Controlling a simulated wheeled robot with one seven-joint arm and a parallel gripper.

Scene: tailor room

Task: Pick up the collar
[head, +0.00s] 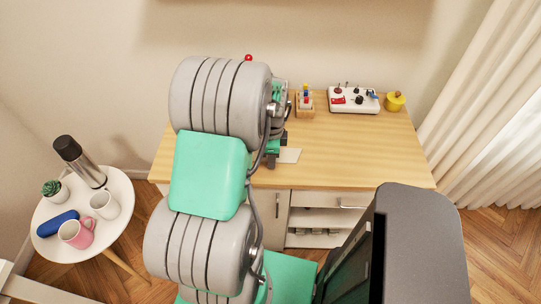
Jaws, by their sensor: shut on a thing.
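My gripper (272,160) is over the front part of the wooden worktable, partly hidden behind my own arm. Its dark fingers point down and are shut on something. A small, flat, pale piece (290,156), which looks like the collar, shows right beside the fingertips. Its left part is hidden by the gripper. I cannot tell whether it rests on the wood or is held just above it.
The worktable (360,155) is clear at right. At its back stand a small wooden holder (305,104), a white control box (354,100) and a yellow object (395,101). A round side table (113,210) at left holds mugs, a flask and a plant.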

